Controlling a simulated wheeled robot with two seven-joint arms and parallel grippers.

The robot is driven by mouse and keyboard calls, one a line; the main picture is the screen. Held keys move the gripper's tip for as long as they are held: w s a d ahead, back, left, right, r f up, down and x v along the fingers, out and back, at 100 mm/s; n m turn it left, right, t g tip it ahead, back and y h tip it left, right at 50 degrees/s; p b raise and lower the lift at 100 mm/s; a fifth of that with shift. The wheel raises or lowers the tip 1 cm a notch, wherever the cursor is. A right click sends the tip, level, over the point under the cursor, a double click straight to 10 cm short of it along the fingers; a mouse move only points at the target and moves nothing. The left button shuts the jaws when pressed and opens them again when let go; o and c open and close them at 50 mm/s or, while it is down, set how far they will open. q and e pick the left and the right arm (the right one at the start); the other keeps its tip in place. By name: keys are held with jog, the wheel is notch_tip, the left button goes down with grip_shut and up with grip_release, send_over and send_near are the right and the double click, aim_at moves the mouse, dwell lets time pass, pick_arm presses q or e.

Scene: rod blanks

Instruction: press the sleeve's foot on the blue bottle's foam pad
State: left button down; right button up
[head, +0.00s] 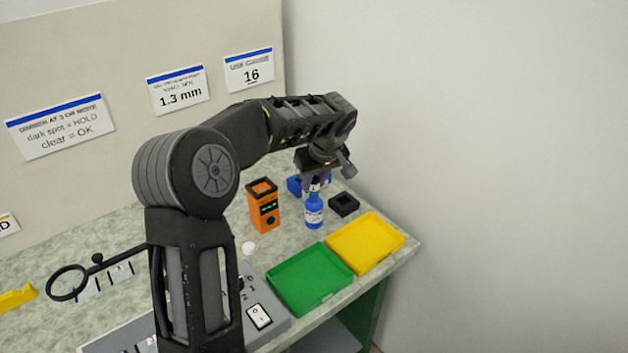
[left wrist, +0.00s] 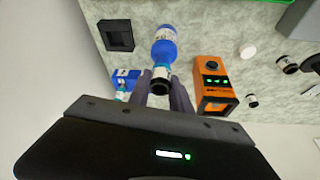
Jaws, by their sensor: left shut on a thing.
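The blue bottle (head: 314,212) stands upright on the bench with a pale label; it also shows in the left wrist view (left wrist: 163,46). My left gripper (head: 318,178) is right above the bottle, pointing down. In the left wrist view my left gripper (left wrist: 162,88) is shut on a small dark sleeve (left wrist: 160,87), whose round end faces the camera. The sleeve lines up with the bottle's top. I cannot tell whether its foot touches the bottle; the foam pad is hidden. My right gripper is not in view.
An orange device (head: 264,205) with green lights stands left of the bottle. A blue block (head: 294,186) is behind it, a black square holder (head: 344,204) to its right. Green (head: 283,292) and yellow (head: 398,243) trays lie in front. A wall closes the right side.

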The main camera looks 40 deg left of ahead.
pick_arm(q)
jog(key=shift+s+f, duration=0.1)
jog(key=shift+f, duration=0.05)
notch_tip(320, 180, up, 7)
jog(key=p, duration=0.4)
dwell(0.6)
dwell(0.8)
jog(key=s+d+f+m+h, duration=0.1)
jog(key=d+f+m, duration=0.2)
jog(key=d, duration=0.4)
jog(key=s+d+f+m+t+h, duration=0.1)
jog(key=d+f+m, duration=0.2)
jog(key=d+m, duration=0.2)
jog(key=s+d+f+m+t+h, duration=0.1)
jog(key=d+f+m+h, duration=0.1)
jog(key=d, duration=0.9)
jog(key=shift+s+f+m, duration=0.4)
jog(key=shift+f+m, duration=0.25)
jog(key=shift+m, duration=0.35)
